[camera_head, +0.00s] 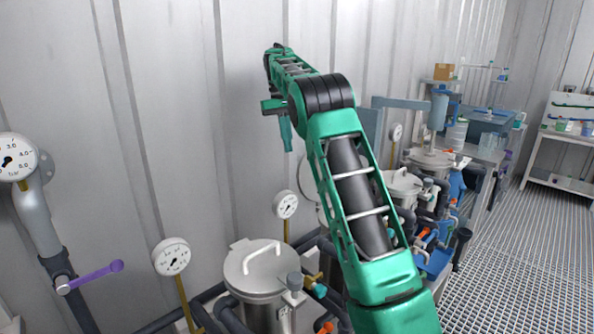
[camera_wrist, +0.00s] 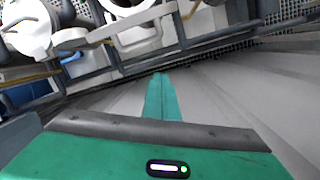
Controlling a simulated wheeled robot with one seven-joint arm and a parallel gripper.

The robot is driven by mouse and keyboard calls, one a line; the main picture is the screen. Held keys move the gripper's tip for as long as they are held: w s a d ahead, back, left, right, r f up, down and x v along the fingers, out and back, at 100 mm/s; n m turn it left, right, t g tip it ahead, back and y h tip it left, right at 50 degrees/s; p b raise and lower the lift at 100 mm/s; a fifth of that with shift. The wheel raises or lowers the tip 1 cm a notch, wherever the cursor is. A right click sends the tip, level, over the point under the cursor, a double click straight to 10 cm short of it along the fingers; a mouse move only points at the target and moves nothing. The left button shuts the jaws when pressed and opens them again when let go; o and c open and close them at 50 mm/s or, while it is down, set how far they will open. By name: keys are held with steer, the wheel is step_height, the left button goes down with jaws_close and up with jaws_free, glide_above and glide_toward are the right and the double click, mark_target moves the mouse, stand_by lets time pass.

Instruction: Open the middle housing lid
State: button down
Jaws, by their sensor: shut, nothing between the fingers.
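My gripper (camera_head: 287,146) is raised in front of the wall panels, pointing down, apart from the vessels. Its two green fingers (camera_wrist: 162,98) are together and empty in the wrist view. The nearest steel vessel has a round lid (camera_head: 268,268) with a bar handle, lying flat. A pale round disc (camera_head: 309,182) stands upright behind my arm, perhaps a raised lid; my arm hides most of it and whatever is below. A further vessel's lid (camera_head: 401,183) lies flat to the right. The wrist view shows a white round lid (camera_wrist: 28,32) at the upper left.
Pressure gauges (camera_head: 171,257) stand beside the vessels, close to the wall. A purple-handled valve (camera_head: 93,277) is at the lower left. Dark pipes and blue parts (camera_head: 437,262) crowd the right of the row. The grated floor (camera_head: 535,250) is clear.

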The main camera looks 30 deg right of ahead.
mark_target(305, 164)
step_height(305, 164, down, 10)
steer(key=s+d+n, duration=0.1)
steer(key=d+n, duration=0.1)
steer(key=n, duration=0.3)
steer(key=s+r, duration=0.2)
steer(key=s, duration=0.1)
steer(key=shift+s+r, duration=0.1)
steer(key=shift+s, duration=0.15)
stand_by(0.4)
steer(key=shift+s+d+r+t+y, duration=0.1)
steer(key=shift+s+r+t+y, duration=0.05)
steer(key=shift+s+r+t, duration=0.4)
steer(key=shift+s+d+r+t+y, duration=0.15)
steer(key=shift+s+r+t, duration=0.15)
steer(key=shift+s, duration=0.35)
steer(key=shift+w, duration=0.1)
